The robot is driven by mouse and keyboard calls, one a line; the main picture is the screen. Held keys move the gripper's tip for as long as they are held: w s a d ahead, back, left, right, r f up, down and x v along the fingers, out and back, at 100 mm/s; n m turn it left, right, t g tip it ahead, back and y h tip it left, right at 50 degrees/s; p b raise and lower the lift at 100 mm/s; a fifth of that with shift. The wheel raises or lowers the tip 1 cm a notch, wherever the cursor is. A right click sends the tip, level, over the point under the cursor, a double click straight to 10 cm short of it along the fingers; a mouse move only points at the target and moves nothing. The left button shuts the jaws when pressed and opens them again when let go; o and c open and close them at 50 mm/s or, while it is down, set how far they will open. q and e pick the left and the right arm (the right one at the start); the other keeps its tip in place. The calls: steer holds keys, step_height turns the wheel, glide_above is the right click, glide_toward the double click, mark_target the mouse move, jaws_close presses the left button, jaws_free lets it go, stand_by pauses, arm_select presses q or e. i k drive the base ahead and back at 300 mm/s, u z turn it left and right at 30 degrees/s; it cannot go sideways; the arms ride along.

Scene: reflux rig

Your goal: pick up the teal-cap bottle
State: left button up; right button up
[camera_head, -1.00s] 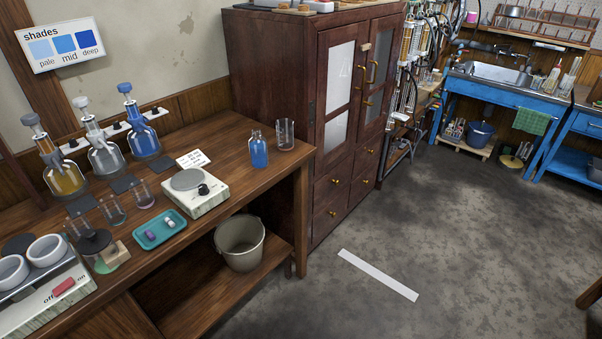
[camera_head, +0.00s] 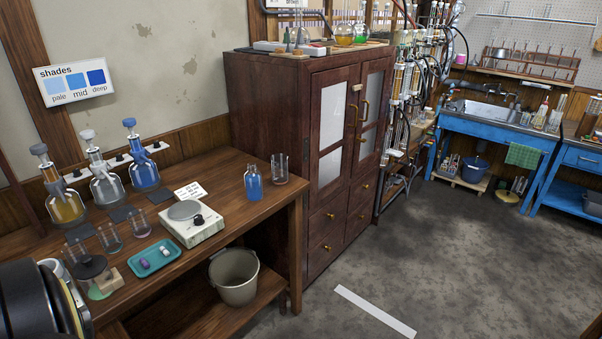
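I cannot make out a bottle with a clearly teal cap. A small bottle of blue liquid (camera_head: 253,184) stands upright on the wooden bench near its right end; its top is too small to tell the cap colour. Three larger stoppered bottles stand at the back left of the bench: an amber one (camera_head: 65,207), a clear one (camera_head: 106,188) and a blue one with a blue top (camera_head: 144,173). A dark rounded part of my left arm shows at the lower left. Neither gripper is in view.
An empty glass beaker (camera_head: 280,170) stands right of the small blue bottle. A tall wooden cabinet (camera_head: 268,115) borders the bench. A bucket (camera_head: 234,277) sits on the shelf below. Open floor lies right.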

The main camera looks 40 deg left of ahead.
mark_target(253, 178)
steer(key=z, duration=0.05)
steer(key=i, duration=2)
steer(key=u, duration=1.6)
steer(key=i, duration=0.95)
steer(key=u, duration=0.95)
